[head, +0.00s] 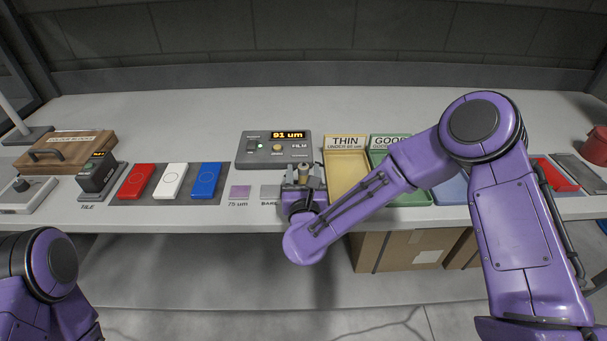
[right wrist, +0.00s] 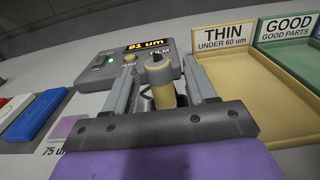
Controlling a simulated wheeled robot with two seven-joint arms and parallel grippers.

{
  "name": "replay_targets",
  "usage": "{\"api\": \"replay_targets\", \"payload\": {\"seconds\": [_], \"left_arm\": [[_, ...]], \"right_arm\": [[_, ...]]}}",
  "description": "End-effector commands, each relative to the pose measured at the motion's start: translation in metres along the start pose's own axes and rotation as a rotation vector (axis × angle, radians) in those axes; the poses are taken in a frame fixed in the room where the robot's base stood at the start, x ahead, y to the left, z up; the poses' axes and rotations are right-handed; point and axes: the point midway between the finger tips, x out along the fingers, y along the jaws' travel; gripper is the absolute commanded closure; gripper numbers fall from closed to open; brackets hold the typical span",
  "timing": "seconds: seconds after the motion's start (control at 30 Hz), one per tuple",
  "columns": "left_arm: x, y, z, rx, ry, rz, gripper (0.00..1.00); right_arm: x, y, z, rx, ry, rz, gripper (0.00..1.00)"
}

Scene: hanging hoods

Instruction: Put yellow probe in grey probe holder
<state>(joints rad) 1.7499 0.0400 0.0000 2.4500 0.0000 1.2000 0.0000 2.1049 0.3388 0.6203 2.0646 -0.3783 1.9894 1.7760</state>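The yellow probe (right wrist: 161,88), a tan-yellow upright cylinder with a grey top, stands between the fingers of my right gripper (right wrist: 163,75) in the right wrist view. The fingers are apart, one on each side of it, with a visible gap at the right finger. In the head view the right gripper (head: 304,176) is at the front of the bench, just below the film gauge. The grey probe holder cannot be made out clearly; the gripper covers the area around the probe's foot. My left gripper is out of view.
The grey film gauge (head: 274,163) reads 91 um behind the gripper. The yellow THIN tray (head: 346,186) and green GOOD tray (head: 414,197) are to the right. Red (head: 137,181), white (head: 170,180) and blue (head: 207,180) blocks lie left. A purple 75 um plate (head: 240,192) is nearby.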

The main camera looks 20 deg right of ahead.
Motion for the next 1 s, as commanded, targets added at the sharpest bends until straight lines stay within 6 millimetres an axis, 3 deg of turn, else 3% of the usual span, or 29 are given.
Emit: {"api": "replay_targets", "payload": {"seconds": [0.23,0.5,0.63,1.0], "left_arm": [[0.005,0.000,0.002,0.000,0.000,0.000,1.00],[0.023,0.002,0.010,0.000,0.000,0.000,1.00],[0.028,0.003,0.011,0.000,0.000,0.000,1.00],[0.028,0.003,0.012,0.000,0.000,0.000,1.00]], "right_arm": [[-0.011,0.001,-0.002,0.000,0.001,0.003,0.44],[-0.073,0.001,-0.004,-0.001,-0.001,0.006,0.44],[-0.096,0.001,-0.002,-0.001,0.000,0.003,0.44],[-0.106,0.000,0.000,0.000,0.000,0.000,0.44]]}}
